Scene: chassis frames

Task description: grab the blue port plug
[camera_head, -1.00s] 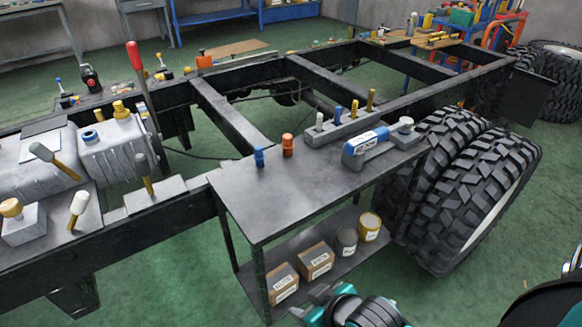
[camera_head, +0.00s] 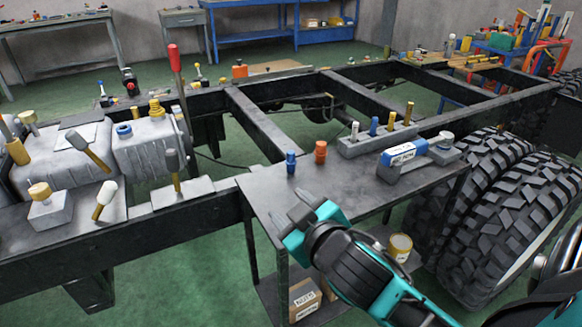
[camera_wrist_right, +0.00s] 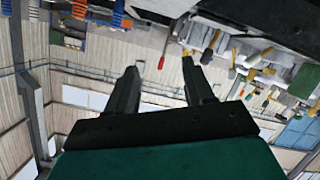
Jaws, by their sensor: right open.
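In the right wrist view, which looks upside down, both fingers (camera_wrist_right: 161,92) stand apart. My left gripper is not in view.
A grey block (camera_head: 350,147) holding white, blue and yellow pins stands behind the orange plug. A blue-and-grey tool (camera_head: 403,156) lies to its right. The gearbox (camera_head: 150,150) with mallets around it is at left. Large tyres (camera_head: 480,195) stand at right.

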